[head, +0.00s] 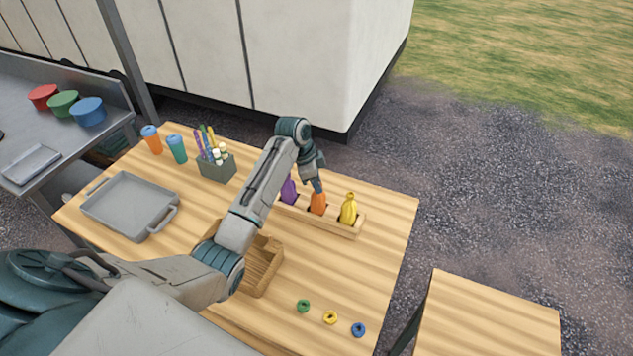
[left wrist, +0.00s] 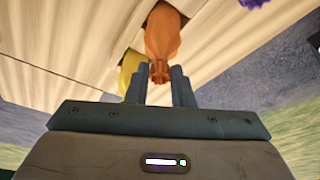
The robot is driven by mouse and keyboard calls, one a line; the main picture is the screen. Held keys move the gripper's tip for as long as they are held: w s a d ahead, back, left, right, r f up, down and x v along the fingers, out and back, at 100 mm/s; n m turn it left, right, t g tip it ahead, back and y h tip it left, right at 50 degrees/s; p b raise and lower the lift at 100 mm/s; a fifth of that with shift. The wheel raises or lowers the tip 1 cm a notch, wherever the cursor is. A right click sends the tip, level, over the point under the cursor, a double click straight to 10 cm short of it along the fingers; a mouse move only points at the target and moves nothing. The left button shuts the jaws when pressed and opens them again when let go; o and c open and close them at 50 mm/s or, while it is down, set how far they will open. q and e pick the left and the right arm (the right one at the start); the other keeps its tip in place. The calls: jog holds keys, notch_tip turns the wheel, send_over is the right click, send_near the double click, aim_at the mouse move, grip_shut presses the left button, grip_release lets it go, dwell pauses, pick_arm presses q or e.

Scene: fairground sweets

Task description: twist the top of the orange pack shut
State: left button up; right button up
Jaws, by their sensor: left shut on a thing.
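The orange pack (head: 318,203) stands upright in the middle of a wooden rack (head: 330,222), between a purple pack (head: 289,190) and a yellow pack (head: 348,210). My left gripper (head: 318,185) points down from above and is shut on the top of the orange pack. In the left wrist view the orange pack (left wrist: 163,38) has its narrow top between the two fingertips (left wrist: 160,72). The yellow pack (left wrist: 129,68) shows beside it, and a bit of the purple pack (left wrist: 254,3) at the upper edge. My right gripper is in neither view.
Green (head: 303,306), yellow (head: 330,317) and blue (head: 358,329) rings lie at the table's front. A grey tray (head: 130,232), a wooden crate (head: 262,270) partly behind my arm, a pen holder (head: 217,170) and two cups stand further left. The table right of the rack is clear.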

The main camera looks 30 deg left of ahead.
pick_arm(q)
jog(key=m, duration=0.2)
jog(key=shift+m+g, duration=0.3)
jog(key=m, duration=0.2)
jog(key=m+g, duration=0.1)
jog(key=shift+f+m+h+b, duration=0.2)
jog(key=shift+m+h+b, duration=0.1)
jog(key=shift+m+b, duration=0.1)
jog(key=m, duration=0.2)
jog(key=m+g+b, duration=0.1)
jog(key=m, duration=0.2)
jog(key=shift+d+g, duration=0.1)
jog(key=shift+g, duration=0.2)
jog(key=shift+m, duration=0.6)
jog(key=shift+r+m+g+y+p, duration=0.2)
jog(key=shift+m+g+y+p, duration=0.3)
jog(key=shift+m, duration=0.7)
jog(key=shift+f+m+p, duration=0.1)
jog(key=shift+m+p, duration=0.2)
jog(key=shift+m, duration=0.4)
jog(key=o, duration=0.6)
